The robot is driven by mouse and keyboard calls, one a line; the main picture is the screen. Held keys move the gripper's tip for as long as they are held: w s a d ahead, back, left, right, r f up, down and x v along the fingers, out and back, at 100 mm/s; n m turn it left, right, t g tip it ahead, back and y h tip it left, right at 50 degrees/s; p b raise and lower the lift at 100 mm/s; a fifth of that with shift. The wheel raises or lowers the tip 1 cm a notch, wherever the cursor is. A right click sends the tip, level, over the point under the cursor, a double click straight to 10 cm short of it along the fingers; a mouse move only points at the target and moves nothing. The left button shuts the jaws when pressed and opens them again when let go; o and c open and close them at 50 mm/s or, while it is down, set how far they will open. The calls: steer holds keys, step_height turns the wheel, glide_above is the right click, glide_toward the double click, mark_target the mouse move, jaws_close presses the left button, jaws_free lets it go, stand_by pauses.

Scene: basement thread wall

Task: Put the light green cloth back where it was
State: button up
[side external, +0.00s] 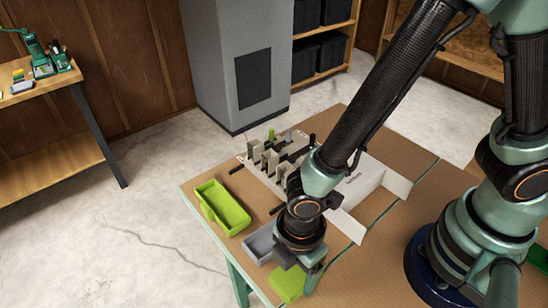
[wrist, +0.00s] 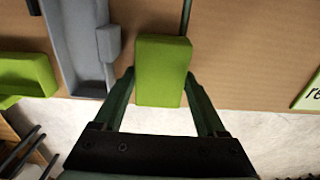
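The light green cloth (side external: 287,284) shows as a smooth, block-like rectangle near the table's front edge, beside the grey tray. In the wrist view the cloth (wrist: 163,68) is between the two fingers of my gripper (wrist: 161,75). The fingertips are at its left and right sides, close to or touching it. I cannot tell whether they grip it or only straddle it. In the side view my gripper (side external: 312,276) is low, right beside the cloth, with its fingers partly hidden. I cannot tell whether the cloth rests on the table or is slightly raised.
A grey tray (side external: 262,243) lies just left of the cloth, also in the wrist view (wrist: 72,45). A green tray (side external: 222,207) is farther left. Behind stands a pale slotted holder (side external: 268,160) with upright pieces and a white panel. A green-edged card (wrist: 309,94) lies right in the wrist view.

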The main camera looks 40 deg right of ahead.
mark_target(295, 273)
steer(key=o, duration=0.4)
steer(key=shift+c, duration=0.2)
step_height(295, 273, up, 12)
steer(key=w+d+r+m+t, duration=0.2)
steer(key=w+d+r+m, duration=0.1)
steer(key=d+m, duration=0.3)
steer(key=w+d+r+m+t, duration=0.1)
steer(key=w+d+r+m, duration=0.2)
steer(key=d, duration=0.6)
steer(key=w+d+r+m+t, duration=0.2)
steer(key=w+d+r+m, duration=0.1)
steer(key=d+r+m, duration=0.3)
steer(key=d+m, duration=0.2)
steer(key=m, duration=0.1)
steer(key=shift+w+d+r+t, duration=0.25)
steer(key=shift+r+t, duration=0.05)
